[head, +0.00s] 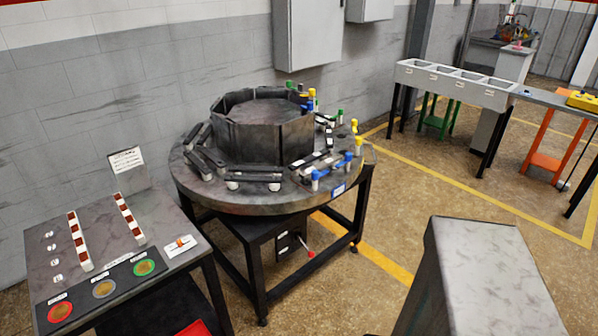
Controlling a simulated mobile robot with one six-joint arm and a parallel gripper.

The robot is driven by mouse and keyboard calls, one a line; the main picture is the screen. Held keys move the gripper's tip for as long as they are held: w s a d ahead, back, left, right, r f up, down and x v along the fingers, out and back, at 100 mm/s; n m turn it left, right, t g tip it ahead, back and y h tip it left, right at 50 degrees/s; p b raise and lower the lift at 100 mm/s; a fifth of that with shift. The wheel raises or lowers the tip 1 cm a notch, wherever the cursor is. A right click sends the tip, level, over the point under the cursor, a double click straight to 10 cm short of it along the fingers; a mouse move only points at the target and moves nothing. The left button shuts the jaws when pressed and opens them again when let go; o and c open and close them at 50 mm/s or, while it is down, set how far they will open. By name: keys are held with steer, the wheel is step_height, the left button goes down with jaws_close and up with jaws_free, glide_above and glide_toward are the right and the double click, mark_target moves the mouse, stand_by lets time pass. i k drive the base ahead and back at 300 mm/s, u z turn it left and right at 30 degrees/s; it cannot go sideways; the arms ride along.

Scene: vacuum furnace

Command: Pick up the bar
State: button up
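Several dark bar-like pieces lie around a dark many-sided drum (262,130) on a round grey table (262,205). One dark bar (252,177) lies along the drum's front side, with white round pieces beneath it. Another dark bar (205,160) lies at the drum's left. I cannot tell which piece is the task's bar. My gripper is not in view.
A grey side table (155,207) at left holds two white strips with red-brown pieces and three coloured discs. A grey block (480,260) fills the lower right foreground. A white bin row (455,82) stands at back right. Floor (450,180) between them is clear.

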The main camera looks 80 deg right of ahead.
mark_target(331, 159)
steer(key=u, duration=0.9)
steer(key=k, duration=2.1)
steer(key=z, duration=0.95)
